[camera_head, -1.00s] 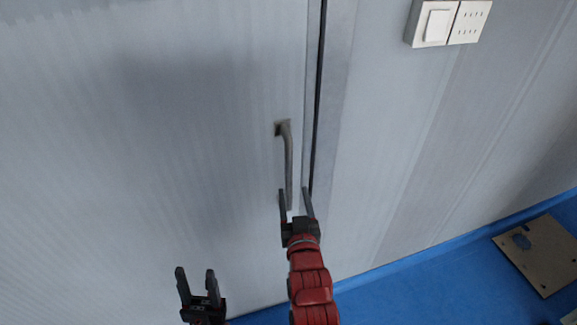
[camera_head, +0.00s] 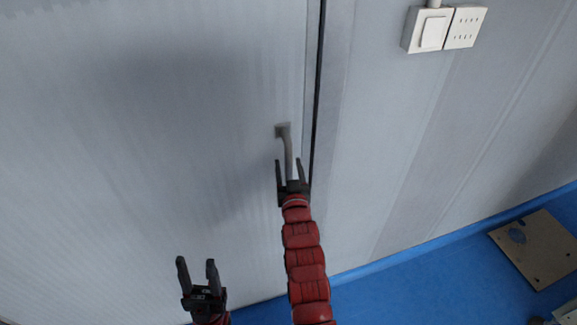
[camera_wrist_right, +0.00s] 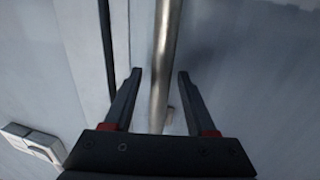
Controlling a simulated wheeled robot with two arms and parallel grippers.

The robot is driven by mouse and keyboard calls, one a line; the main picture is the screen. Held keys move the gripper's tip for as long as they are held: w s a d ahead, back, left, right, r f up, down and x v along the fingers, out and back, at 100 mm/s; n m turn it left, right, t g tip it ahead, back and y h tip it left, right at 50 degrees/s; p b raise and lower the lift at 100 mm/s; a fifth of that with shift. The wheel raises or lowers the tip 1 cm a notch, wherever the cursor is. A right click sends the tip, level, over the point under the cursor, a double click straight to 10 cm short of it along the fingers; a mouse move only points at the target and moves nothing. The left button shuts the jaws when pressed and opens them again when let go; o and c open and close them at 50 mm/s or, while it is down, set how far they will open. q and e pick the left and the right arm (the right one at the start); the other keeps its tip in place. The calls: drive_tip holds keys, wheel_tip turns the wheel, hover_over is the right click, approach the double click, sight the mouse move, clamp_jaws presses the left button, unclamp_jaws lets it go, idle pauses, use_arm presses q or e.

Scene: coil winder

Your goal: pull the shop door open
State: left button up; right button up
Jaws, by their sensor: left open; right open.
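The shop door (camera_head: 170,120) is a pale grey panel, and it looks shut, with a dark seam (camera_head: 317,90) along its right edge. Its metal bar handle (camera_head: 287,142) stands upright near that edge; its lower part is hidden behind my right gripper. My right gripper (camera_head: 288,170) is open at the handle. In the right wrist view the handle (camera_wrist_right: 162,65) runs between the two open fingers (camera_wrist_right: 157,90), apart from both as far as I can see. My left gripper (camera_head: 197,270) is open and empty, lower left of the handle, in front of the door.
A white switch and socket plate (camera_head: 443,28) is on the wall right of the door; it also shows in the right wrist view (camera_wrist_right: 32,143). A brown board (camera_head: 538,245) lies on the blue floor (camera_head: 420,280) at the right. The floor between is clear.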

clamp_jaws()
idle(1.3)
